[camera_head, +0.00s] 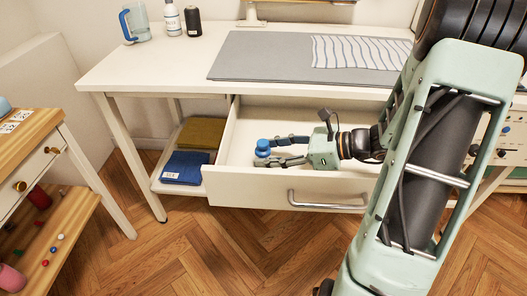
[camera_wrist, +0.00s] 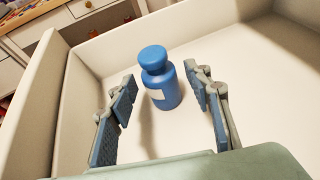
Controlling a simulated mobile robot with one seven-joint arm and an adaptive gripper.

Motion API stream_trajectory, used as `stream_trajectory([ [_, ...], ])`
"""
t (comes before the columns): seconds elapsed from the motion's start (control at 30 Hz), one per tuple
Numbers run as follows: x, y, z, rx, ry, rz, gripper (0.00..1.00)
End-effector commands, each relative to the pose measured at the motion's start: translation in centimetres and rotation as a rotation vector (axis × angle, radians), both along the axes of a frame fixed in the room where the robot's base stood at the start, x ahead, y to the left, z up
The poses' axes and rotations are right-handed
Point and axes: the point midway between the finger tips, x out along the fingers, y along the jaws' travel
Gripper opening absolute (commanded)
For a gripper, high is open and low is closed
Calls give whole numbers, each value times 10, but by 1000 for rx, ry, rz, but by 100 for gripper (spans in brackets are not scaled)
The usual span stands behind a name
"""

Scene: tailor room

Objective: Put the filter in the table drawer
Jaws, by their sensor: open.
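The table drawer (camera_head: 250,186) is pulled open under the white table. A blue bottle-shaped object (camera_wrist: 163,88) with a rounded cap and a white label is inside it and seems to stand upright on the drawer floor. I take it to be the filter; it also shows in the head view (camera_head: 262,147). My gripper (camera_head: 275,151) reaches into the drawer from the right. Its fingers are open, one on each side of the blue object, with gaps between in the wrist view.
The drawer floor (camera_wrist: 255,85) around the object is bare. A grey mat (camera_head: 250,60) and a striped cloth (camera_head: 355,52) lie on the tabletop. Folded cloths (camera_head: 185,167) lie on a shelf left of the drawer. A wooden cabinet (camera_head: 35,160) stands at the left.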

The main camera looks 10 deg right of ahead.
Motion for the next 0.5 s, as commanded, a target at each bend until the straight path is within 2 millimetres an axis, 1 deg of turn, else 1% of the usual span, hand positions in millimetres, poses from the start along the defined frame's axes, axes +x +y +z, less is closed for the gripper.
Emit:
stream_trajectory([
  [0.03,-5,-10,8,-1,0,-6,46],
  [0.3,-33,-55,29,0,-1,-4,46],
  [0.4,-40,-67,34,0,0,-3,46],
  [0.5,-45,-74,37,-1,0,-2,46],
])
